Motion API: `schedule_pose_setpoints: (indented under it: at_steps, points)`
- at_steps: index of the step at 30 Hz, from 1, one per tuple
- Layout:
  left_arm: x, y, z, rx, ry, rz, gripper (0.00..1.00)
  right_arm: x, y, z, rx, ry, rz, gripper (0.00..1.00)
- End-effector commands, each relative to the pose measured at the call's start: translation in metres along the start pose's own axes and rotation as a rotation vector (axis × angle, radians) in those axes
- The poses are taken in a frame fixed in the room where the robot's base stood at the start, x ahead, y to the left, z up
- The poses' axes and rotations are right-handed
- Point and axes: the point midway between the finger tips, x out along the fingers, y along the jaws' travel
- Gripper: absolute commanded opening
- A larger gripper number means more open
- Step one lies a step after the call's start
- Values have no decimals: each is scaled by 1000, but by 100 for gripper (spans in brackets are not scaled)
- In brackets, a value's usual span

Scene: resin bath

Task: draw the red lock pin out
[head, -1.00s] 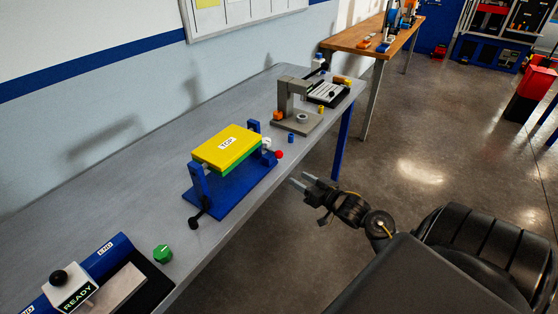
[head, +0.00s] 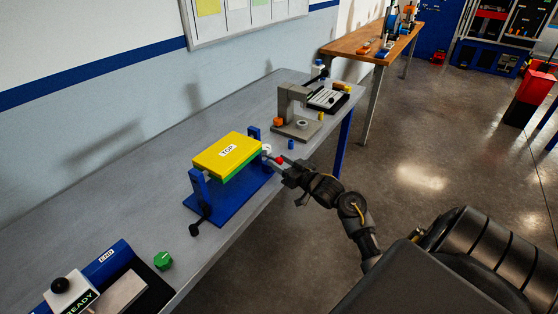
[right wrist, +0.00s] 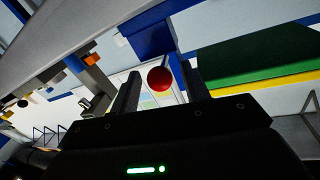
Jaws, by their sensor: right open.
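The red lock pin (head: 280,160) shows as a round red knob at the right end of the blue stand (head: 233,205), beside a white part (head: 266,150). The stand carries a yellow and green block (head: 213,155) marked TOP. My right gripper (head: 279,163) is at the knob, coming from the right. In the right wrist view the red knob (right wrist: 160,78) lies between the two spread fingers of my open right gripper (right wrist: 158,88). I cannot tell whether a finger touches it. The pin's shaft is mostly hidden. My left gripper is not in view.
A black crank handle (head: 196,228) hangs at the stand's near end. A green knob (head: 163,261) and a READY box (head: 75,292) are at the lower left. A grey fixture (head: 296,115) and a small blue piece (head: 291,144) stand beyond. The bench's middle left is clear.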

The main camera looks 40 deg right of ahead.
Motion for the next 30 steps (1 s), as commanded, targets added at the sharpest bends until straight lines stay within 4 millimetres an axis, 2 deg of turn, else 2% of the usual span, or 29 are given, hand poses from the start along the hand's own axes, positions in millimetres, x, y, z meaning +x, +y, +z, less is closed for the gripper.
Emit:
schedule_pose_setpoints:
  at_steps: [4, 12, 23, 30]
  points:
    - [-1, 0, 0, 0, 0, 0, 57, 8, 0, 0, 0, 0, 0, 46]
    - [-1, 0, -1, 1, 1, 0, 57, 10, 0, 0, -1, 0, 0, 46]
    - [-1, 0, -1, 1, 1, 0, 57, 9, 0, 0, -1, 0, 0, 0]
    - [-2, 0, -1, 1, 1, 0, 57, 11, -4, 0, -1, -2, -7, 0]
